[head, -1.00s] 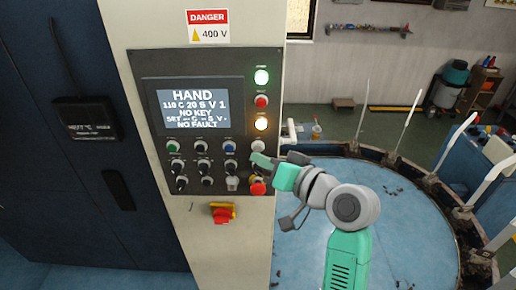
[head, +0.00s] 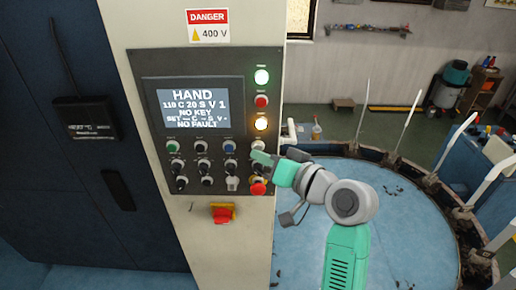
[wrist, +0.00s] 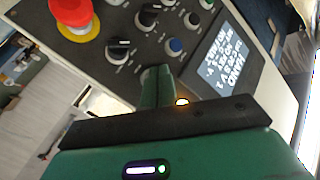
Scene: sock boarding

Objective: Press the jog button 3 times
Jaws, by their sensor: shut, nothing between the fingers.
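The control panel (head: 153,140) stands upright on a pale cabinet. Its top row of push buttons holds a green one (head: 172,147), a blue one (head: 229,146) and a pale one (head: 257,145) at the right end. The button labels are too small to read, so I cannot tell which is jog. My gripper (head: 257,160) is shut and empty, close to the panel just below the pale button. In the wrist view the fingers (wrist: 157,85) point at the panel beside the blue button (wrist: 175,46) and hide the spot behind them. Contact cannot be told.
A red emergency stop (head: 258,188) sits just below my gripper, with black selector knobs (head: 203,165) to its left. An amber lamp (head: 261,124) and a green lamp (head: 262,77) are lit. The display (head: 194,108) reads HAND and NO FAULT. A red-yellow switch (head: 222,213) is lower.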

